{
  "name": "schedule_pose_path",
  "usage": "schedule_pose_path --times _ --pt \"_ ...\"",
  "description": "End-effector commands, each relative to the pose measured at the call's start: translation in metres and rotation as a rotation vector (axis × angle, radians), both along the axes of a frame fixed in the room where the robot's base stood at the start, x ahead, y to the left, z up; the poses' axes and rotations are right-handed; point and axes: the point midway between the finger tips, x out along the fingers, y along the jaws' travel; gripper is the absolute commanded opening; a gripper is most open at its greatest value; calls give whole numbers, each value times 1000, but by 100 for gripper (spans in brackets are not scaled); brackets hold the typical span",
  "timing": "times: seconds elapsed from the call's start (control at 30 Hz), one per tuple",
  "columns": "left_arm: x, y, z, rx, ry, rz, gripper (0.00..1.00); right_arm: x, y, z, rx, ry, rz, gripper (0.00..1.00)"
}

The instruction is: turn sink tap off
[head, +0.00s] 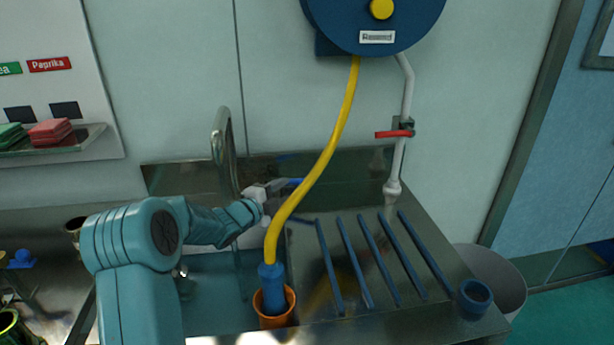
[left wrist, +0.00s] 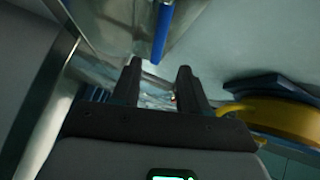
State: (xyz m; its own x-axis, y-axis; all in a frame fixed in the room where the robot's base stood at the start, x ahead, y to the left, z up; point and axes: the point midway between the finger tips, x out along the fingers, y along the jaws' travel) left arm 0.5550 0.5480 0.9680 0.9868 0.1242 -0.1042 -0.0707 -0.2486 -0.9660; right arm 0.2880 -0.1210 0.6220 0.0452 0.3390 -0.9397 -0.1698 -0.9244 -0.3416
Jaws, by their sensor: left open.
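The sink tap has a tall curved metal spout (head: 222,140) behind the sink basin. A blue lever, probably its handle, shows in the left wrist view (left wrist: 162,32), ahead of my fingertips and lined up with the gap between them; it appears apart from them. My left gripper (head: 284,187) is to the right of the spout, low by the back wall of the sink. In the left wrist view my left gripper (left wrist: 159,70) has its two dark fingers apart with nothing between them. My arm hides part of the basin. My right gripper is not in view.
A yellow hose (head: 328,150) hangs from a blue reel (head: 345,15) into an orange cup (head: 274,318), close to my left gripper. A pipe valve with a red handle (head: 394,134) is on the wall. Blue bars (head: 380,260) lie on the metal counter at right.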

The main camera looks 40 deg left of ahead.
Motion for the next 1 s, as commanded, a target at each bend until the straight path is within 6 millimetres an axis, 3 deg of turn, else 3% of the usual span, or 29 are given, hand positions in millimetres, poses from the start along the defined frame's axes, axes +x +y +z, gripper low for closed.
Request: schedule_pose_path --times 0.2,0.4,0.6,0.9,0.93,1.0 --pt "54 5 -5 -1 1 -3 44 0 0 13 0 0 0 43" --pt "91 10 -8 1 2 -3 44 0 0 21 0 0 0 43" --pt "108 12 -11 0 2 -1 44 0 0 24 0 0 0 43" --pt "111 13 -12 0 2 -1 44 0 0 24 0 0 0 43" --pt "111 13 -12 0 2 -1 41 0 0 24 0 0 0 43" --pt "111 13 -12 0 2 -1 18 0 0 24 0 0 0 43"
